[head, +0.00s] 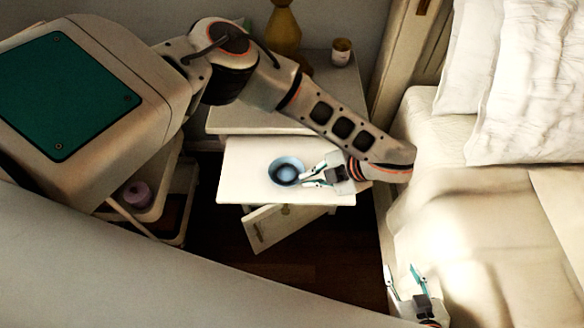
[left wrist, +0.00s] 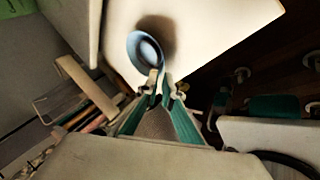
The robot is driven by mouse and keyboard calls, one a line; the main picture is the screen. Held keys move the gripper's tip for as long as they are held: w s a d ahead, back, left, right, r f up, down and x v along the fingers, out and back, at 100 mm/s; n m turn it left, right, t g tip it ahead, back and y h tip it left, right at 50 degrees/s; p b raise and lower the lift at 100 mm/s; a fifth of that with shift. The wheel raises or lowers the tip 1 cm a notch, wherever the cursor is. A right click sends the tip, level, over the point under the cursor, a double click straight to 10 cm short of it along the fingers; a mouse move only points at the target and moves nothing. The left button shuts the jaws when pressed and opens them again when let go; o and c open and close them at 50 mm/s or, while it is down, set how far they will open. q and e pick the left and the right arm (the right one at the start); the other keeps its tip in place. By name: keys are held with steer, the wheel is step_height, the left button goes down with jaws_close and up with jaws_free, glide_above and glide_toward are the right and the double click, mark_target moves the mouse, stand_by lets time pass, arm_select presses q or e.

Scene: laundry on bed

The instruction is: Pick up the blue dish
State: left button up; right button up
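The blue dish (head: 286,170) is a small round bowl over the white pulled-out surface (head: 245,190) of the bedside table. It also shows in the left wrist view (left wrist: 147,45). My left gripper (head: 304,178) is at the dish's right side in the head view. In the left wrist view its fingertips (left wrist: 161,82) are close together at the near rim, and appear shut on it. I cannot tell whether the dish touches the surface. My right gripper (head: 402,268) is open and empty over the edge of the bed.
A gold vase or lamp base (head: 283,28) and a small cup (head: 341,50) stand on the bedside table top. The bed (head: 500,220) with pillows is at the right. An open lower door (head: 280,224) hangs below the surface. A purple item (head: 137,194) is at the left.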

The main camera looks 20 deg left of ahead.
mark_target(292, 185)
arm_select(q)
steer(key=shift+x, duration=1)
steer(key=x, duration=0.5)
steer(key=shift+s+a, duration=0.1)
steer(key=shift+s, duration=0.2)
jaws_close()
steer(key=shift+r, duration=0.15)
